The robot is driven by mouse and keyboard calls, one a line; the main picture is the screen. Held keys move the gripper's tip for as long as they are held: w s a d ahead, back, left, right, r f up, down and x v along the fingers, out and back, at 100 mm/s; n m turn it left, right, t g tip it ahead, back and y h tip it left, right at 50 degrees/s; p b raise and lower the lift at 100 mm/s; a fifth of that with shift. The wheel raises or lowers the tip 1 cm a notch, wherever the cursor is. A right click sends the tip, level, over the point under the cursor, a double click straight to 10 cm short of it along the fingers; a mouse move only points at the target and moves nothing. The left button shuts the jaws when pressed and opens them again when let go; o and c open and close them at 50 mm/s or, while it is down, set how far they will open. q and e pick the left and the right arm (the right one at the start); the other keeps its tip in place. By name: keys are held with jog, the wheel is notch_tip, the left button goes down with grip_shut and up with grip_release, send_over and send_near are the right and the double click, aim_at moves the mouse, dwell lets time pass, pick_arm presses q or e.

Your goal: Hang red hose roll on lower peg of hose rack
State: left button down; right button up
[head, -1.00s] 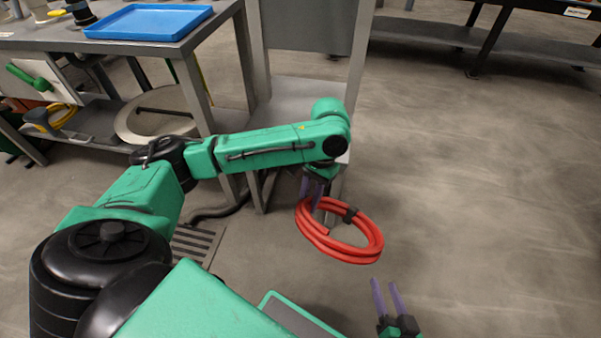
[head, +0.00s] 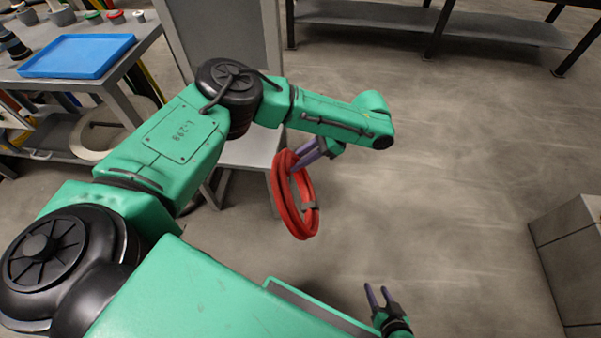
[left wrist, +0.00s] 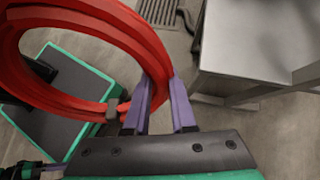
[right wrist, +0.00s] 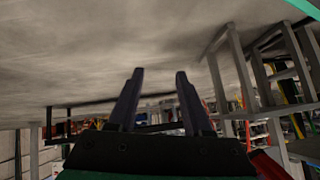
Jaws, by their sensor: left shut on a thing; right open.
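The red hose roll (head: 281,190) is a coiled ring with a dark strap. My left gripper (head: 297,167) is shut on its upper part and holds it in the air, hanging nearly upright. In the left wrist view the roll (left wrist: 95,20) passes between the purple fingers (left wrist: 160,100) and fills the upper left. My right gripper (head: 376,291) is open and empty, low at the bottom of the head view; its two fingers (right wrist: 155,95) stand apart in the right wrist view. I cannot make out the hose rack or its pegs in any view.
A grey metal stand (head: 250,152) is behind my left arm. A workbench with a blue tray (head: 78,55) is at the upper left. A long dark bench (head: 440,22) runs along the back. A grey block (head: 572,255) stands at the right edge. The middle floor is clear.

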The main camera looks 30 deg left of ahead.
pick_arm(q)
jog(key=w+a+r+m+t+y+p, duration=0.1)
jog(key=w+a+r+m+t+p, duration=0.3)
jog(key=a+r+m+t+p, duration=0.55)
jog(key=w+a+r+m+t+y+p, duration=0.1)
jog(key=w+a+r+m+t+p, duration=0.4)
jog(key=a+r+p, duration=0.9)
notch_tip(320, 180, up, 11)
jog(key=s+d+m+t+h+p, duration=0.2)
jog(key=m+t+h, duration=0.2)
jog(key=m+h, duration=0.15)
jog(key=r+b+x, duration=0.1)
jog(key=b+x, duration=0.1)
jog(key=x, duration=0.8)
jog(key=shift+w+r+m, duration=0.3)
jog(key=shift+m, duration=0.1)
pick_arm(e)
jog(key=s+d+r+g+h, duration=0.2)
jog(key=s+d+r+g, duration=0.1)
jog(key=s+d, duration=0.4)
jog(key=s+d+r+g+h, duration=0.2)
jog(key=s+d+r+g, duration=0.2)
jog(key=s+d, duration=0.3)
jog(key=shift+s+r, duration=0.35)
jog(key=shift+s, duration=1.8)
